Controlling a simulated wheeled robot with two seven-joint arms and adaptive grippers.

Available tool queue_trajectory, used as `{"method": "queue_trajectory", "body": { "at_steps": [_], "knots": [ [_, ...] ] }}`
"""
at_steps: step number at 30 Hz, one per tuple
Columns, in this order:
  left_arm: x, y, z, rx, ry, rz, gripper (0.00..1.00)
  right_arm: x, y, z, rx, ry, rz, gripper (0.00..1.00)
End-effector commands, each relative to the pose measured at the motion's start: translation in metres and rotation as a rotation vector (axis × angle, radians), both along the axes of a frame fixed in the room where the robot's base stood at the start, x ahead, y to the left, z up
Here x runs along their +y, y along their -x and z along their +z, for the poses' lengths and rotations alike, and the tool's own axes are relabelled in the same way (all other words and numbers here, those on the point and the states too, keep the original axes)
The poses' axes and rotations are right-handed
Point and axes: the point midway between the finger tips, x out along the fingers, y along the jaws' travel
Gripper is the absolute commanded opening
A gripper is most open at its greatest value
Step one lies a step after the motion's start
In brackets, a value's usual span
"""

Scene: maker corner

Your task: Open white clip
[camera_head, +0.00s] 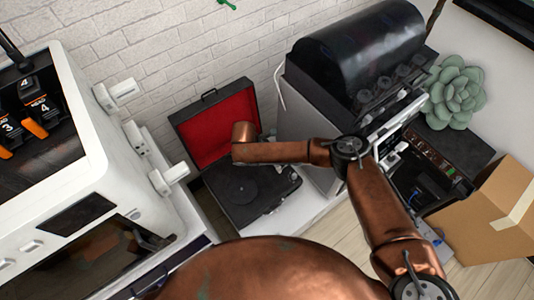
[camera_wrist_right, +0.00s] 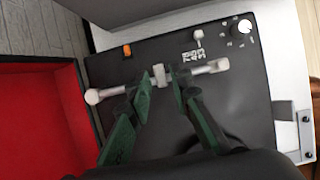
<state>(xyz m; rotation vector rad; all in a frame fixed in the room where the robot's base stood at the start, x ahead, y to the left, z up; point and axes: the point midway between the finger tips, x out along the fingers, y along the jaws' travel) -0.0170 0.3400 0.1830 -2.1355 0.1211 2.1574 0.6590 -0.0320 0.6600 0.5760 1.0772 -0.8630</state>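In the right wrist view, a small whitish clip (camera_wrist_right: 160,75) sits around the middle of the pale tonearm (camera_wrist_right: 205,68) of a black record player (camera_wrist_right: 245,95). My right gripper (camera_wrist_right: 160,84) has one green finger on each side of the clip, with narrow gaps visible; contact is unclear. In the head view, the record player (camera_head: 262,205) stands open on a white surface. My right arm reaches over it from the right; its gripper is hidden behind the wrist there, and the clip cannot be made out. My left gripper is not seen.
The red-lined lid (camera_head: 205,118) stands up behind the player. A large white machine (camera_head: 90,190) is at the left. A machine with a dark domed cover (camera_head: 355,50), a green succulent (camera_head: 457,92) and a cardboard box (camera_head: 490,225) are at the right.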

Motion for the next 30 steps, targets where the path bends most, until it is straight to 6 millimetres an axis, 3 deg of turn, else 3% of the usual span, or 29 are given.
{"method": "queue_trajectory", "body": {
  "at_steps": [8, 17, 23, 30],
  "knots": [
    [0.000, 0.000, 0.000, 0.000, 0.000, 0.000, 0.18, 0.000, 0.000, 0.000, 0.000, 0.000, 0.000, 0.00],
    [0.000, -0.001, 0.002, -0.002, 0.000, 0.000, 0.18, -0.001, 0.000, 0.001, 0.009, -0.011, -0.003, 0.00],
    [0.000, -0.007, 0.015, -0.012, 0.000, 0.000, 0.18, -0.006, -0.002, 0.006, 0.096, -0.143, -0.008, 0.00],
    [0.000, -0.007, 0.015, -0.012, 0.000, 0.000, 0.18, -0.009, -0.005, 0.005, 0.194, -0.289, -0.003, 0.00]
  ]
}}
